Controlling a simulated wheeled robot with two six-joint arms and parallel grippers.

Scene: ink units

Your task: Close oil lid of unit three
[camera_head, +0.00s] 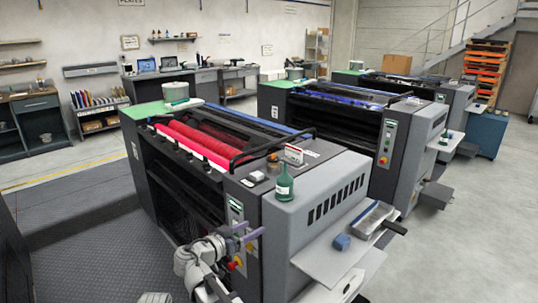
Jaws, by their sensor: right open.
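The nearest ink unit (313,203) is a grey machine with red rollers (190,147). On its top, a small dark cylindrical part (273,164) stands near a white sign (293,155), and a small round cap (256,177) lies beside it. I cannot tell which of these is the oil lid, or whether it is open. My right gripper (250,233) is open and empty, in front of the unit's control panel and below these parts. My left gripper is not in view.
Two similar units stand behind, one with blue rollers (345,98). Dark ribbed flooring (100,250) lies clear at the left. Open floor (480,230) shows at right.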

